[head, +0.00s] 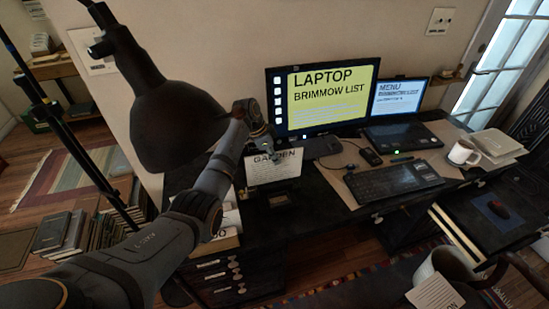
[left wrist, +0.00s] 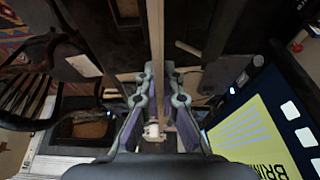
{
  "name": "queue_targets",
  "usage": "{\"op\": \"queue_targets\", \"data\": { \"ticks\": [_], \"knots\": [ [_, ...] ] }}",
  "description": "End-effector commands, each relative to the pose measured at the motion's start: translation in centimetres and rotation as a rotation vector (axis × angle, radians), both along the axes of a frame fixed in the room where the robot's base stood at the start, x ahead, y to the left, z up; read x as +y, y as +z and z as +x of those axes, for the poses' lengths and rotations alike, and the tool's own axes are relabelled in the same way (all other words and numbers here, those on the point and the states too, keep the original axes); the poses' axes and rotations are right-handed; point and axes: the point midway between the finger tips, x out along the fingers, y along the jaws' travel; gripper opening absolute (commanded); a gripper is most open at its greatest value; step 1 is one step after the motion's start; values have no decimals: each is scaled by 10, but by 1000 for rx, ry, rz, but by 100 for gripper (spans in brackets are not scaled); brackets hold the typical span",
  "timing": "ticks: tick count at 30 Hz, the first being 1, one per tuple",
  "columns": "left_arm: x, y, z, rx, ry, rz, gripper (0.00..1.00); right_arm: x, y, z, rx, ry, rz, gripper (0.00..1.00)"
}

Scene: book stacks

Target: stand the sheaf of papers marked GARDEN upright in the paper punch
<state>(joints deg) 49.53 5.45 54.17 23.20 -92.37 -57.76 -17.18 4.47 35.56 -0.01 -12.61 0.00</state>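The white sheaf marked GARDEN (head: 275,168) is upright in the head view, with its printed face towards me. My left gripper (head: 262,150) is at its top edge. In the left wrist view the fingers (left wrist: 162,90) stand on either side of the sheaf's thin pale edge (left wrist: 157,45), closed on it. A dark block, seemingly the paper punch (head: 278,200), is on the dark desk just below and in front of the sheaf. I cannot tell whether the sheaf's lower edge touches it. My right gripper is not in view.
A monitor (head: 330,95), a laptop (head: 402,138), a keyboard (head: 393,180) and a white mug (head: 463,153) stand on the desk to the right. A dark lamp (head: 175,120) hangs close to my left arm. Papers (head: 225,225) lie left of the punch.

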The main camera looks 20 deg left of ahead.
Motion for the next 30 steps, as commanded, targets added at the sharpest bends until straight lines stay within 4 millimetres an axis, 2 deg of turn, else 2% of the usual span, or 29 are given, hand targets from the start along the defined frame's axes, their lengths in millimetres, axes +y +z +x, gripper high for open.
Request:
{"op": "queue_targets", "data": {
  "ticks": [1, 6, 18, 30],
  "knots": [
    [0, -8, 0, 0, 0, 0, 0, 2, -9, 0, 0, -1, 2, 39],
    [0, -22, 0, 0, 0, 0, 0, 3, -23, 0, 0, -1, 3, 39],
    [0, -52, 0, 1, 1, -1, 0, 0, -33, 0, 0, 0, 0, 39],
    [0, -60, 0, 0, 0, 0, 0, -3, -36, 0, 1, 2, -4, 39]
  ]
}}
